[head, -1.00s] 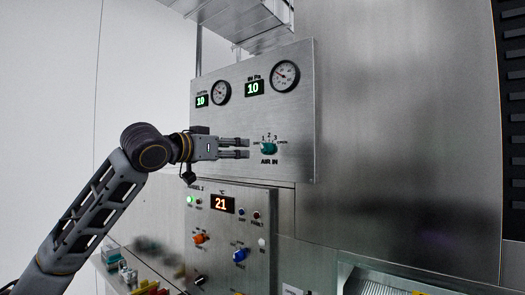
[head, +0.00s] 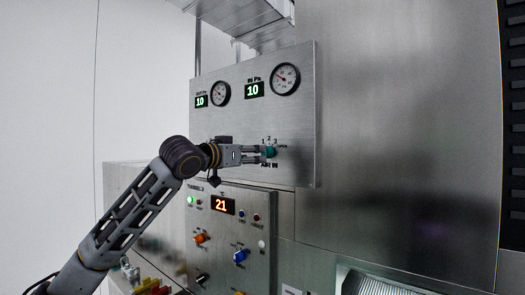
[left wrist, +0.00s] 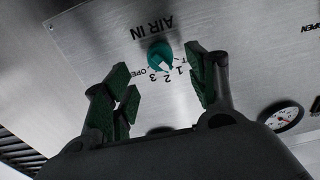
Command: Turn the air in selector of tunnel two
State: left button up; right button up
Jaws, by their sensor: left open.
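The air in selector is a teal knob (head: 271,151) on the upper steel panel (head: 225,125), above the AIR IN label, with positions 1, 2, 3 around it. It also shows in the left wrist view (left wrist: 159,53), upside down; its exact setting is hard to tell. My left gripper (head: 264,151) is open at the knob. In the left wrist view its two fingers (left wrist: 160,78) stand apart, with the knob just beyond and between their tips. I cannot tell whether a finger touches it. My right gripper is not in view.
Two round gauges (head: 285,79) and green displays reading 10 (head: 254,90) sit above. The lower panel (head: 222,261) has a display reading 21 (head: 221,205), an orange knob (head: 200,238) and a blue knob (head: 239,255). Bare steel wall (head: 400,120) is at right.

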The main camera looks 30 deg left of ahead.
pick_arm(q)
jog(key=w+p, duration=0.2)
jog(key=w, duration=0.4)
jog(key=shift+d, duration=0.25)
jog(key=shift+w, duration=0.1)
jog(key=c, duration=1)
jog(key=shift+c, duration=0.2)
